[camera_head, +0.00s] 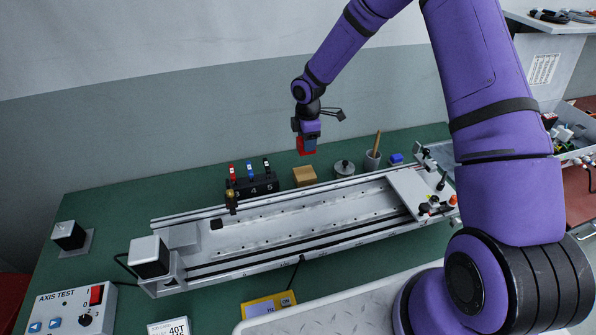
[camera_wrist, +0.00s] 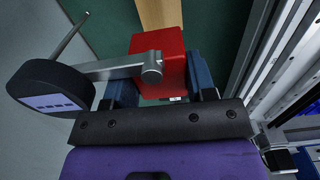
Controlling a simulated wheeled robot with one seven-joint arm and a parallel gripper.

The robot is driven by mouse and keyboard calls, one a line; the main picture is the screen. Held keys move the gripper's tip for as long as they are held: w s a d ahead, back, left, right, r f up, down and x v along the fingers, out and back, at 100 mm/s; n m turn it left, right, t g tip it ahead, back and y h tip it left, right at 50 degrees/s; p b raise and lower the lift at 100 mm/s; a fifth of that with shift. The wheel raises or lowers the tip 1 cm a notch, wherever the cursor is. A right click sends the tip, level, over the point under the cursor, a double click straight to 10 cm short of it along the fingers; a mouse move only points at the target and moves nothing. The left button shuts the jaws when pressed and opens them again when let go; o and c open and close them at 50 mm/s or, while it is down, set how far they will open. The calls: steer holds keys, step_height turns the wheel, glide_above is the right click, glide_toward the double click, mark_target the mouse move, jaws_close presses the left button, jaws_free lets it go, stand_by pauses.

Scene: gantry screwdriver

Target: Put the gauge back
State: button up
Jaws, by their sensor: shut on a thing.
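The gauge has a round dark dial head (camera_wrist: 52,88) on a silver arm that is joined to a red block (camera_wrist: 172,58). My gripper (camera_wrist: 161,84) is shut on this red block, with a blue finger on each side of it. In the head view the red block (camera_head: 302,147) hangs in the air below my gripper (camera_head: 307,143), above the back of the green bench. A tan block (camera_head: 304,176) stands on the bench beneath it, and it also shows beyond the red block in the wrist view (camera_wrist: 160,13).
A long metal gantry rail (camera_head: 290,226) crosses the bench in front. A black holder (camera_head: 252,187) with several drivers stands left of the tan block. A grey lidded pot (camera_head: 344,168), a cup (camera_head: 372,160) with a stick and a small blue block (camera_head: 396,158) stand to the right.

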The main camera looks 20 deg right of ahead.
steer(key=f, duration=0.5)
steer(key=shift+a+f, duration=0.15)
steer(key=shift+a, duration=0.05)
steer(key=shift+f, duration=2.25)
steer(key=o, duration=1.3)
steer(key=shift+d+f, duration=0.1)
steer(key=shift+f, duration=0.05)
steer(key=shift+c, duration=0.2)
